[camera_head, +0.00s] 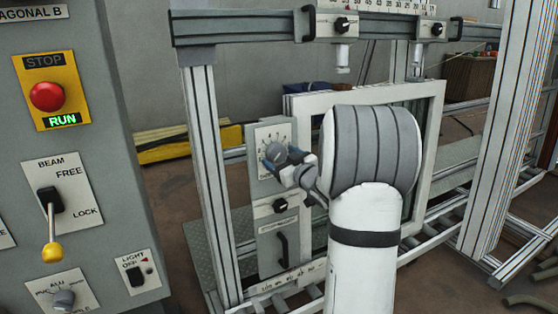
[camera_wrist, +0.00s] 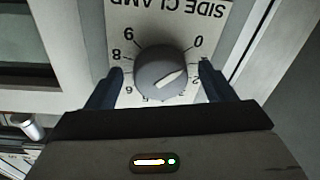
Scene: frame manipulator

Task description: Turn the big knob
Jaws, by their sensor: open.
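The big knob (camera_head: 274,151) is a round grey dial on a pale numbered plate, on a panel mounted on the frame. My gripper (camera_head: 283,166) is in front of the panel at the knob. In the wrist view its two dark fingers (camera_wrist: 160,85) stand open, one on each side of the knob. A narrow gap shows beside the knob on both sides; whether either finger touches it I cannot tell.
A smaller black knob (camera_head: 281,206) and a black handle (camera_head: 283,249) sit lower on the same panel. A white-framed window (camera_head: 434,130) stands behind my arm. A control cabinet (camera_head: 110,150) with a red stop button (camera_head: 46,97) and a yellow-tipped lever (camera_head: 52,252) is at left.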

